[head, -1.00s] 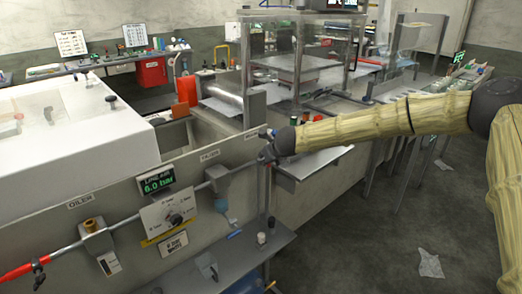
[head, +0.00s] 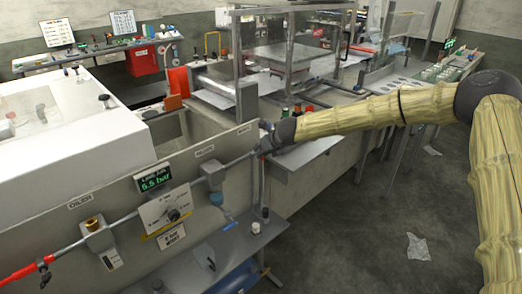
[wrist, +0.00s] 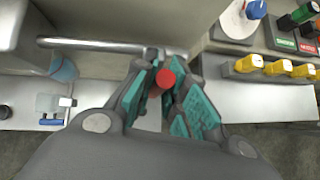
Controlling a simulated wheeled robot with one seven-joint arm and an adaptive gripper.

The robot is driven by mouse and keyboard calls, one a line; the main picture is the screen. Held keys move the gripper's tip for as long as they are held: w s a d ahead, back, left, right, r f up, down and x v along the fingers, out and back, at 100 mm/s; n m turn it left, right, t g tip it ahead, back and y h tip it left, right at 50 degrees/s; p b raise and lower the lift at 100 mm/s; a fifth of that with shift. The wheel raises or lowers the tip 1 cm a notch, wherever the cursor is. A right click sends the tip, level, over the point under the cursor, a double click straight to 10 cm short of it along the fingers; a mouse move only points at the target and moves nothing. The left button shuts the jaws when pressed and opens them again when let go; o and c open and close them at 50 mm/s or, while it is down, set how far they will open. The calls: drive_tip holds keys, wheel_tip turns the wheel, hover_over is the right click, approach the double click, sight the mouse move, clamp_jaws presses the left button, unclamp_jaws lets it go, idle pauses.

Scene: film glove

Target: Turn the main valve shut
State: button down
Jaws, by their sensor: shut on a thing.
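The main valve is mostly hidden by my gripper at the right end of the air pipe (head: 236,159). In the wrist view, a red rounded piece (wrist: 166,78), seemingly the valve's handle, sits between the teal-padded fingers of my gripper (wrist: 165,90). My gripper is shut on it. In the head view my gripper (head: 266,141) is at the panel's right end, and its fingers are too small to make out. The valve's exact angle cannot be told. The line air display (head: 153,178) shows about 5.5 bar.
A grey panel (head: 95,211) carries the pipe, a regulator plate (head: 165,209) and a brass-topped oiler (head: 96,232). A lower shelf (head: 225,253) holds small items. In the wrist view, yellow, green and red controls (wrist: 275,66) lie right of my fingers. Open floor lies right.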

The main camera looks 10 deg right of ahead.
drive_tip(key=c, duration=1.5)
unclamp_jaws()
drive_tip(key=shift+d, duration=0.1)
drive_tip(key=shift+o, duration=0.2)
drive_tip(key=v, duration=1.2)
